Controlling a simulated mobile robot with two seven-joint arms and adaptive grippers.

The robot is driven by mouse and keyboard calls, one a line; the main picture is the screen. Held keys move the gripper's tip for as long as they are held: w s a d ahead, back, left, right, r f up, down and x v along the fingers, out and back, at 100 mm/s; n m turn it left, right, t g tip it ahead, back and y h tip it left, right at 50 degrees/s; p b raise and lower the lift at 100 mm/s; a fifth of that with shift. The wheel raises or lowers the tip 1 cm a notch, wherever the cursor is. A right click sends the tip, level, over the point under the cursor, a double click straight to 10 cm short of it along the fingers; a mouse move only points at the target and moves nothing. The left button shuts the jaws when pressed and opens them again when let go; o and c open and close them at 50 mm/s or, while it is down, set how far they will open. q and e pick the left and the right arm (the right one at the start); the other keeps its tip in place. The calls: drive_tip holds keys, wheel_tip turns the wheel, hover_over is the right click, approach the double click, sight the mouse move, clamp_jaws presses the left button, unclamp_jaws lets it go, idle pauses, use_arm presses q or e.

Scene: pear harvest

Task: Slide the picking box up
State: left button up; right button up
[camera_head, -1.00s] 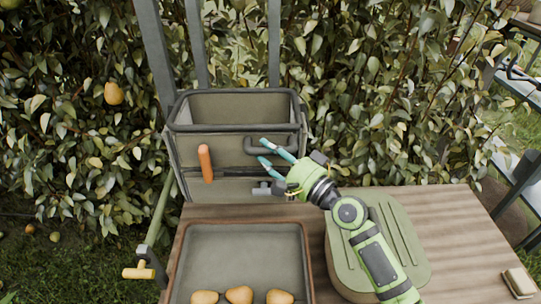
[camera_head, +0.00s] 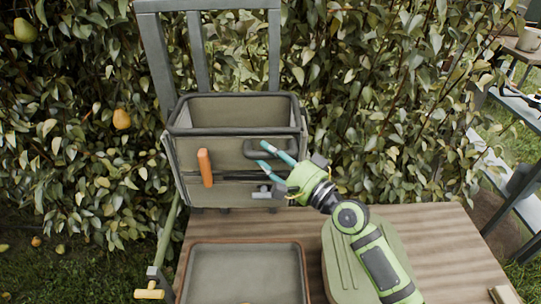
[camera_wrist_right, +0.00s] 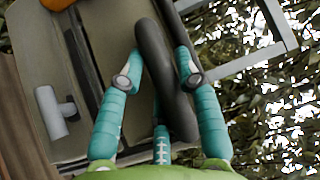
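The picking box (camera_head: 240,195) is an olive, open-topped box with a dark rim, mounted on a grey upright frame (camera_head: 160,50) behind the table. A dark bar handle (camera_head: 262,155) is on its front, and its underside shows just past the table's back edge. My right gripper (camera_head: 268,160) is at this handle. My left gripper is out of view.
An orange lever (camera_head: 205,167) and a small grey latch (camera_head: 268,191) are on the box front. A tray (camera_head: 250,250) and a green padded lid (camera_head: 345,265) are on the wooden table (camera_head: 430,225). Leafy hedge stands close behind the box.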

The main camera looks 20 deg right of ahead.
drive_tip(key=shift+w+d+r, duration=0.1)
drive_tip(key=shift+r, duration=0.35)
drive_tip(key=shift+f, duration=0.1)
drive_tip(key=shift+s+f, duration=0.1)
drive_tip(key=shift+s, duration=0.1)
drive_tip(key=v, duration=1.2)
drive_tip(key=shift+w, duration=0.15)
drive_tip(key=shift+f, duration=0.15)
